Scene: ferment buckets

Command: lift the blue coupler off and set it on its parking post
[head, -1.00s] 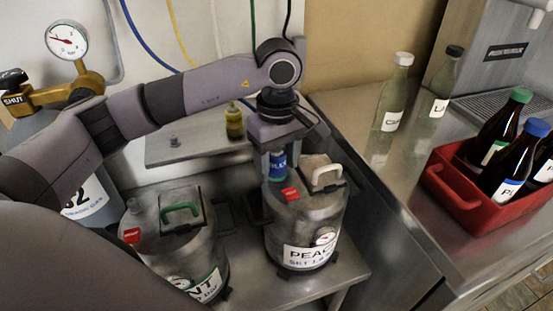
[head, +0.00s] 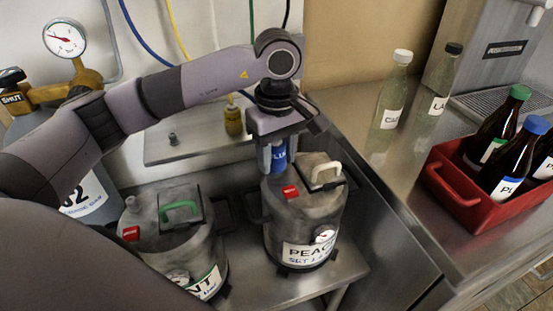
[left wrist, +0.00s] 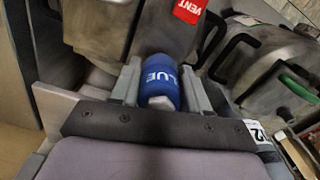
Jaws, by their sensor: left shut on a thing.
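The blue coupler (head: 279,157), lettered in white, is between the fingers of my left gripper (head: 276,162), which is shut on it. It is upright above the lid of the PEACH bucket (head: 290,222); whether its lower end is clear of the bucket I cannot tell. In the left wrist view the coupler (left wrist: 160,80) sits between the two grey fingers (left wrist: 160,88). A small grey post (head: 173,139) stands bare on the steel shelf (head: 190,152). My right gripper is not in view.
A yellow coupler (head: 233,120) stands on the shelf, right of the bare post. A second bucket (head: 190,240) with a green handle is left of the PEACH bucket. A gas cylinder (head: 90,195) is at left. Clear bottles and a red crate (head: 450,190) are on the right counter.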

